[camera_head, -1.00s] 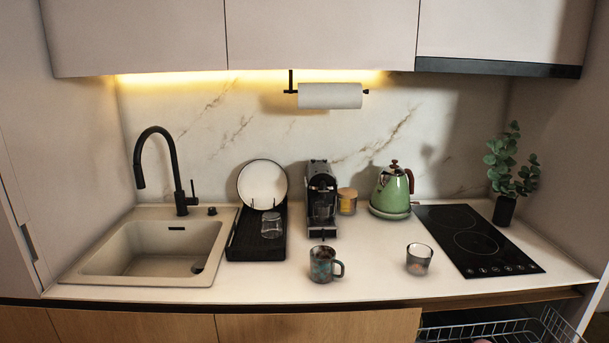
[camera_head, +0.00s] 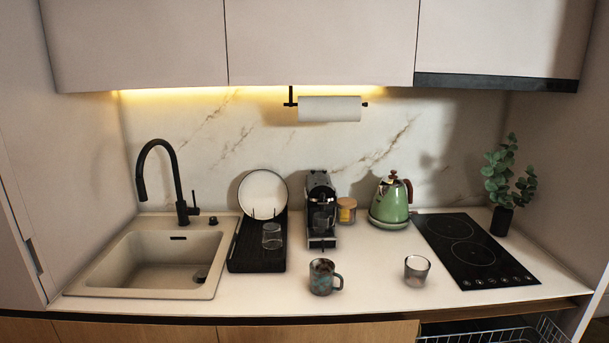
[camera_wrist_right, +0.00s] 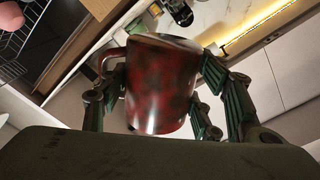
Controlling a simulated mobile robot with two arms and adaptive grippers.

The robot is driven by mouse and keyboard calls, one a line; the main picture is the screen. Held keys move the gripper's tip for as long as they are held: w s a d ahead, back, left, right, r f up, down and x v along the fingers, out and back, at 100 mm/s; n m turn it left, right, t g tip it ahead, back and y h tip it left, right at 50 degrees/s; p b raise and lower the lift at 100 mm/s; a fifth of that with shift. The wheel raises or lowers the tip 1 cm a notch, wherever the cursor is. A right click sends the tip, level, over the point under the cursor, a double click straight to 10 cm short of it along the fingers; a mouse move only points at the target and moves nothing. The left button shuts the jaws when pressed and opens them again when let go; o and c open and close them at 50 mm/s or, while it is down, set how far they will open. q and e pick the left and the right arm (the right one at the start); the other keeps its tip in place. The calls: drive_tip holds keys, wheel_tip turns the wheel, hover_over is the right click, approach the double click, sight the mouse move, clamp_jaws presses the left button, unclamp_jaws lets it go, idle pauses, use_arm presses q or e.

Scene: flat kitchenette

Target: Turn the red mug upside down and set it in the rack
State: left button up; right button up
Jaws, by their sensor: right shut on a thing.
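The red mug (camera_wrist_right: 160,85), mottled with dark patches, fills the middle of the right wrist view. My right gripper (camera_wrist_right: 165,95) is shut on it, with green-padded fingers on both sides of its body. The mug's handle shows at the left and its grey rim at the top of that picture. I cannot tell its tilt in the room for certain. The black rack (camera_head: 256,262) stands on the counter right of the sink in the head view. A white plate (camera_head: 263,193) stands upright at its back and a clear glass (camera_head: 272,236) is in it. My left gripper is not in view.
A teal-brown mug (camera_head: 322,277) and a small glass (camera_head: 416,270) stand near the counter's front. A coffee machine (camera_head: 321,208) is right of the rack, the sink (camera_head: 166,259) left. A kettle (camera_head: 391,201) and hob (camera_head: 474,252) are farther right. A wire basket (camera_head: 500,333) is below the counter.

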drive_tip(key=shift+r, duration=0.1)
drive_tip(key=shift+r+m+p, duration=0.1)
drive_tip(key=shift+m+p, duration=0.3)
drive_tip(key=shift+m, duration=0.2)
drive_tip(key=shift+m+p, duration=0.4)
drive_tip(key=shift+m, duration=1.6)
drive_tip(key=m, duration=0.3)
drive_tip(key=shift+m+p, duration=0.3)
drive_tip(key=shift+m, duration=0.1)
